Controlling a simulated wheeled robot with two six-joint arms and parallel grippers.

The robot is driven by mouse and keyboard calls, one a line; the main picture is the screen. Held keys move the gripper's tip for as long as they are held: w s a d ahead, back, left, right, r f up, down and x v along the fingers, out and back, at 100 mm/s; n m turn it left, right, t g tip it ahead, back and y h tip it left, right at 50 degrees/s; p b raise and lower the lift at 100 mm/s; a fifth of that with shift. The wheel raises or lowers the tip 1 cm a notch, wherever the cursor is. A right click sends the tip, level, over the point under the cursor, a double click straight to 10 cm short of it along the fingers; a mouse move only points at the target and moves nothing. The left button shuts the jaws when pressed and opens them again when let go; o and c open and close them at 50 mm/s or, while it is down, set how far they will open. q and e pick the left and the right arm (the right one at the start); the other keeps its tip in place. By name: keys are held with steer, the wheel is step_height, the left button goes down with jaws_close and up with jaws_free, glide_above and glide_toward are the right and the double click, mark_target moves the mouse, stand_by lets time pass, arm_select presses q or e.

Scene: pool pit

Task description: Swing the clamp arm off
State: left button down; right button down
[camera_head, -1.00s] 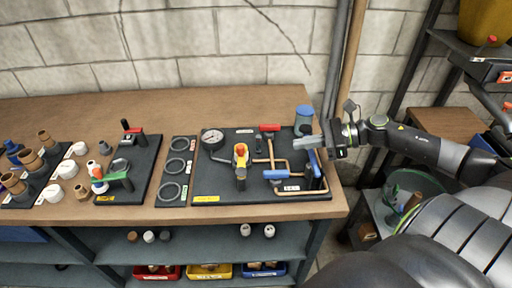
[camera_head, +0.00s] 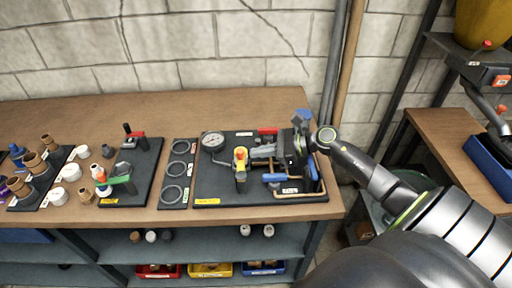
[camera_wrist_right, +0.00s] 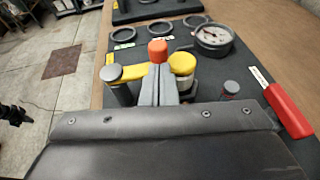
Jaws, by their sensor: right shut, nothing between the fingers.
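The yellow clamp arm (camera_head: 240,160) with an orange-red knob stands on the dark panel (camera_head: 212,188), right of the gauge. In the right wrist view the yellow bar (camera_wrist_right: 136,71) runs from a grey-capped post to a round yellow end, with the orange-red knob (camera_wrist_right: 158,50) between. My right gripper (camera_head: 252,153) is shut and empty, just right of the clamp. Its fingertips (camera_wrist_right: 159,72) overlap the middle of the bar in the wrist view; I cannot tell whether they touch it. My left gripper is not in view.
The gauge (camera_head: 212,141) stands at the panel's back left. A red handle (camera_head: 267,131) and copper pipe (camera_head: 300,195) with a blue handle (camera_head: 274,177) are close to my right gripper. Rings (camera_head: 176,169) lie left of the panel. The back of the bench is clear.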

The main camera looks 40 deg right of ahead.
steer(key=shift+w+a, duration=0.4)
steer(key=shift+a, duration=0.1)
steer(key=g+b, duration=0.1)
steer(key=b, duration=0.2)
steer(key=shift+w+a+f+n+y, duration=0.1)
steer(key=shift+w+f+n+y, duration=0.2)
steer(key=shift+n, duration=0.1)
steer(key=shift+w+r+b, duration=0.1)
steer(key=shift+b, duration=0.7)
steer(key=shift+r+n+g+y, duration=0.15)
steer(key=shift+n+g+y, duration=0.15)
